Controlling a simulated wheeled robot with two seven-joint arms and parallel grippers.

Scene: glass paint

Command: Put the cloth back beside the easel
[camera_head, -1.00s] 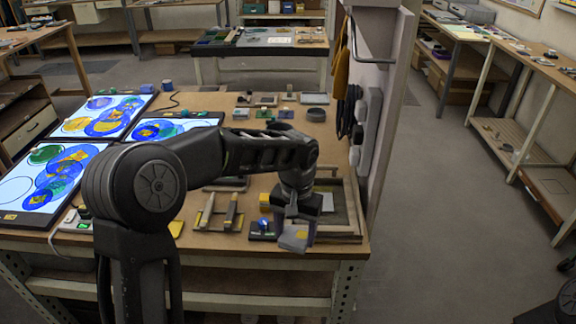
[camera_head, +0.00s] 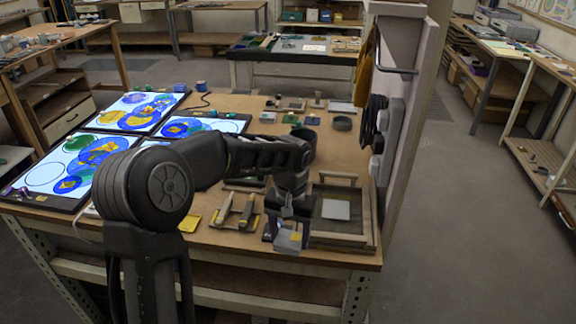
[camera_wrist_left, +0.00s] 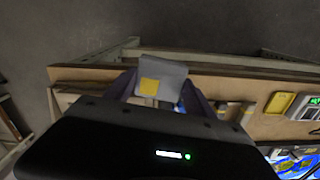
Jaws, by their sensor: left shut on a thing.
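The grey cloth (camera_head: 288,238) with a yellow patch is pinched in my left gripper (camera_head: 290,222), over the front edge of the wooden workbench (camera_head: 215,242). In the left wrist view the cloth (camera_wrist_left: 172,70) sits between the two fingers of the left gripper (camera_wrist_left: 160,88), with its yellow patch facing the camera. I cannot tell whether it touches the bench. Glowing panels (camera_head: 45,178) with blue, green and yellow circles lie on the bench's left half; I cannot tell which thing is the easel. My right gripper is not in view.
A wooden tray (camera_head: 345,241) holding a pale square stands just right of the left gripper. A rack with tools (camera_head: 235,212) is to its left. An upright post (camera_head: 408,130) with hanging cables borders the bench's right side. Small items and a dark round dish (camera_head: 342,123) sit behind.

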